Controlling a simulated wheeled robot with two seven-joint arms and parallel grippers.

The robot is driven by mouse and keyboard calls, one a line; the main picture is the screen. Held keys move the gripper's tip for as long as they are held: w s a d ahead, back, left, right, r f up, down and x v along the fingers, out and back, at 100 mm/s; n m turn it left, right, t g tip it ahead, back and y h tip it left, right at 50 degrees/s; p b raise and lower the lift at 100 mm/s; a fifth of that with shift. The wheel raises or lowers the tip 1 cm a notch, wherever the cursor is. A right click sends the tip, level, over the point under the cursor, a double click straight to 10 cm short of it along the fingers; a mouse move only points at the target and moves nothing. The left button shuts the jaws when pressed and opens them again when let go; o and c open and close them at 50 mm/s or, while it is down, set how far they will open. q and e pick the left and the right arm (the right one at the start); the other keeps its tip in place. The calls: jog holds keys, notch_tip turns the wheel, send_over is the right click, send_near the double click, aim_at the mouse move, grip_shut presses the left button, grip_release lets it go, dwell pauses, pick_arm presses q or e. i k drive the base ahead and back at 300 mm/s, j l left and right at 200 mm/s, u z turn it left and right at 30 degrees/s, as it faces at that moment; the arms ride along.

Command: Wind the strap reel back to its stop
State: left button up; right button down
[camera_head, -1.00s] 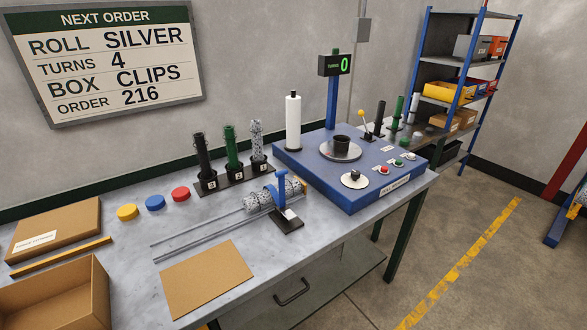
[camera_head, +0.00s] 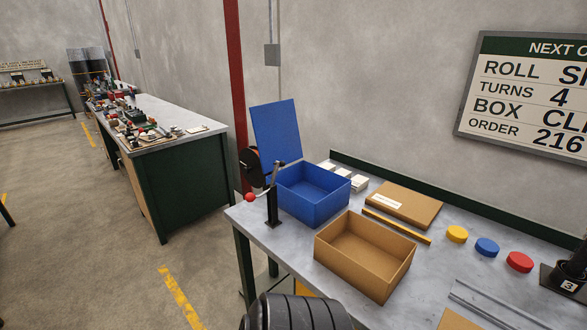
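A dark disc with a reddish-brown face, which looks like the strap reel (camera_head: 250,166), is at the left end of the workbench, beside the blue box. It is partly hidden by a black upright stand (camera_head: 273,207) at the bench edge. A red ball knob (camera_head: 250,197) shows just left of the stand; I cannot tell whether it belongs to the reel or the stand. No stop mark can be made out. A black ribbed part of my own arm shows at the bottom of the picture. Neither gripper is in view.
A blue open box (camera_head: 318,207) with its lid raised, a cardboard open box (camera_head: 345,285), a flat carton (camera_head: 397,213) and yellow, blue and red discs (camera_head: 487,246) stand on the bench (camera_head: 290,258). Floor is open to the left, before another bench (camera_head: 180,195).

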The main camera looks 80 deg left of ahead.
aim_at(249, 163)
jog(key=u, duration=3.05)
jog(key=i+j+z, duration=0.1)
jog(key=z, duration=0.3)
jog(key=j+z, duration=0.1)
jog(key=z, duration=0.3)
jog(key=j+z, duration=0.2)
jog(key=z, duration=0.2)
jog(key=i+j+z, duration=0.1)
jog(key=z, duration=0.3)
